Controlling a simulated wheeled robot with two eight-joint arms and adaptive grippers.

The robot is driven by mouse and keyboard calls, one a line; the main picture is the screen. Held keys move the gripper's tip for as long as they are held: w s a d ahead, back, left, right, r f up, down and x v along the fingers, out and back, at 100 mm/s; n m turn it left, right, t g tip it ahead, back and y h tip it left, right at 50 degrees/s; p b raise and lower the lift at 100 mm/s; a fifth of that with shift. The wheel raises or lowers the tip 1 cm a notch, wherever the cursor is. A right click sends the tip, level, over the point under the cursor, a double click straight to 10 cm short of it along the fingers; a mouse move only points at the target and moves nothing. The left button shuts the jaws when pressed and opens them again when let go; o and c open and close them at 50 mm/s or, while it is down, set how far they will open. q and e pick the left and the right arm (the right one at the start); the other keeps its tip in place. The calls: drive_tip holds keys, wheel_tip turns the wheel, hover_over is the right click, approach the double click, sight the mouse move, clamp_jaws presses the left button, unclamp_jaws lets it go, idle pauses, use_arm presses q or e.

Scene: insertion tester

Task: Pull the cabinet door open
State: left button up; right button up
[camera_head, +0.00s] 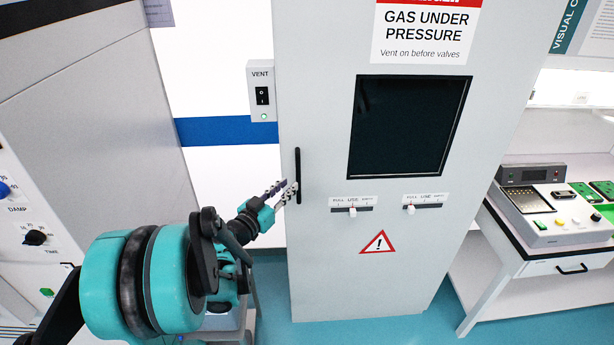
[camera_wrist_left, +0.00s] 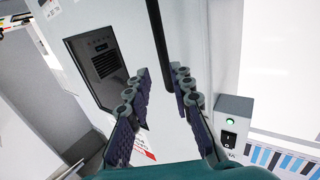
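The tall light-grey cabinet door (camera_head: 325,255) looks shut in the head view. It carries a dark window (camera_head: 411,126) and a slim black vertical handle (camera_head: 298,176) near its left edge. The handle also shows in the wrist view as a dark bar (camera_wrist_left: 158,30) at the top, in line with the gap between my fingers. My left gripper (camera_head: 284,192) is just left of the handle's lower part in the head view. In the wrist view its two fingers (camera_wrist_left: 160,78) are apart with nothing between them; contact with the handle cannot be told. My right gripper is in no view.
A VENT switch box (camera_head: 262,91) with a green light sits left of the door; it also shows in the wrist view (camera_wrist_left: 233,125). Two small sliders (camera_head: 351,211) are below the window. A bench with a control panel (camera_head: 555,205) stands at right. Blue floor is clear before the door.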

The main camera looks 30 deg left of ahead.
sight(297, 175)
use_arm(q)
drive_tip(key=w+b, duration=0.1)
drive_tip(key=w, duration=0.6)
drive_tip(key=shift+w+a+b, duration=0.1)
drive_tip(key=shift+w+b, duration=0.2)
drive_tip(key=shift+w, duration=0.05)
drive_tip(key=shift+r, duration=0.1)
clamp_jaws()
